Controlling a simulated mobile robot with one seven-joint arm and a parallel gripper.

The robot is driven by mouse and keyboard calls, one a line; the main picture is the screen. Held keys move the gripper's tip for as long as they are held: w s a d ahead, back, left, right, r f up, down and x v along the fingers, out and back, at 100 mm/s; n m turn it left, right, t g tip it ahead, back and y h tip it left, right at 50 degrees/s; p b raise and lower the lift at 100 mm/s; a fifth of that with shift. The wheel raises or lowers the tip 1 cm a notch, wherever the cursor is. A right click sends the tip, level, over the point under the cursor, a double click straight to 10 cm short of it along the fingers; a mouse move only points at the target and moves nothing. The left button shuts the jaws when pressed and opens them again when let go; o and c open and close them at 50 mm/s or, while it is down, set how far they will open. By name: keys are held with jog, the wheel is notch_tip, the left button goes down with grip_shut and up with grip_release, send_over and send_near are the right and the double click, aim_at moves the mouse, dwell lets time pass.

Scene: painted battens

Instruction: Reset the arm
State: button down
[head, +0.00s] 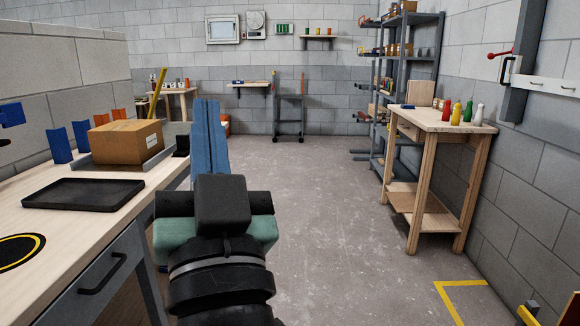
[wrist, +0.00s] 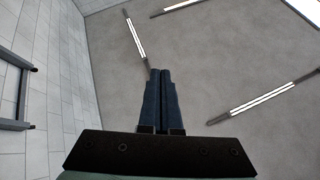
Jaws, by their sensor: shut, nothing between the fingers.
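My gripper (head: 207,104) is in the middle left of the head view, with its long blue fingers upright and side by side. It also shows in the wrist view (wrist: 160,73), where the two fingers lie together with nothing between them. My black and green wrist is below the fingers in the head view. The gripper stands in front of the right edge of the workbench (head: 160,183) in the picture and hides part of it. The wrist view shows a grey surface with bright light strips (wrist: 265,98), which looks like the ceiling.
A black tray (head: 82,194) and a cardboard box (head: 126,143) are on the workbench, with blue holders (head: 59,145) behind. A wooden stand (head: 440,127) with several coloured bottles is at right, before a grey shelf rack (head: 412,20). The middle floor (head: 320,210) is clear.

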jog(key=s+d+r+t+h, duration=0.3)
jog(key=s+d+r+h, duration=0.3)
jog(key=s+d+r, duration=0.25)
notch_tip(320, 180, up, 28)
jog(key=p, duration=2.8)
jog(key=shift+w+a+m, duration=0.3)
jog(key=shift+w+a, duration=0.1)
jog(key=shift+w, duration=0.05)
